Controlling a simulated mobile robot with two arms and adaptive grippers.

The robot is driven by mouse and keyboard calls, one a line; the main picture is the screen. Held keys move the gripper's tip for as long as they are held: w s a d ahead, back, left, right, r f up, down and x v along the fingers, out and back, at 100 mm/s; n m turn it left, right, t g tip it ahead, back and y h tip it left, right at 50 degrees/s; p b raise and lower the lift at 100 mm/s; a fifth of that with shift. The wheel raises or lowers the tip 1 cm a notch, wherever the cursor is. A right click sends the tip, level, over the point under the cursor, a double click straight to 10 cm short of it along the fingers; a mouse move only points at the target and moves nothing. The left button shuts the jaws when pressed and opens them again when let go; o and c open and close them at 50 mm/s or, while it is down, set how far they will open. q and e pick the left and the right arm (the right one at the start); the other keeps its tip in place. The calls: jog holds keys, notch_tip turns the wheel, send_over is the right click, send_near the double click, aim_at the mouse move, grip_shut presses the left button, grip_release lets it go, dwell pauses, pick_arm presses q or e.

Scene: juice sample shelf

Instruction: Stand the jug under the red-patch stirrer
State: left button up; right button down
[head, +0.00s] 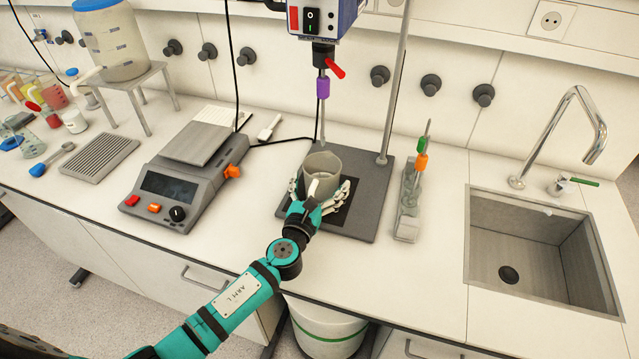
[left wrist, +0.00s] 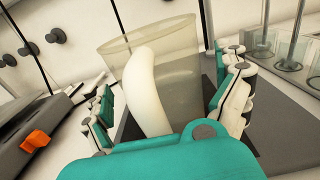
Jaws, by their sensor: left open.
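The jug (head: 323,164) is a greyish see-through vessel with a pale handle. It stands upright on the dark square pad of the stirrer's base (head: 375,170). It also shows in the left wrist view (left wrist: 185,65), handle toward my palm. The stirrer (head: 343,20) hangs above with a red patch (head: 294,17) on its front, a purple collar and a thin shaft. The shaft's lower end comes down at the jug's back rim; I cannot tell if it reaches inside. My left gripper (head: 320,190) is open, its fingers spread on both sides of the jug. My right gripper is not in view.
A balance (head: 188,175) with an orange knob stands left of the stirrer base. A rack with stirring rods (head: 409,200) stands close on the right, then a sink (head: 535,245). A tank on a stand (head: 112,45) and small sample containers are far left.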

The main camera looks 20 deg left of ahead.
pick_arm(q)
jog(key=s, duration=1.2)
jog(key=shift+a+r, duration=0.1)
jog(key=shift+a, duration=0.1)
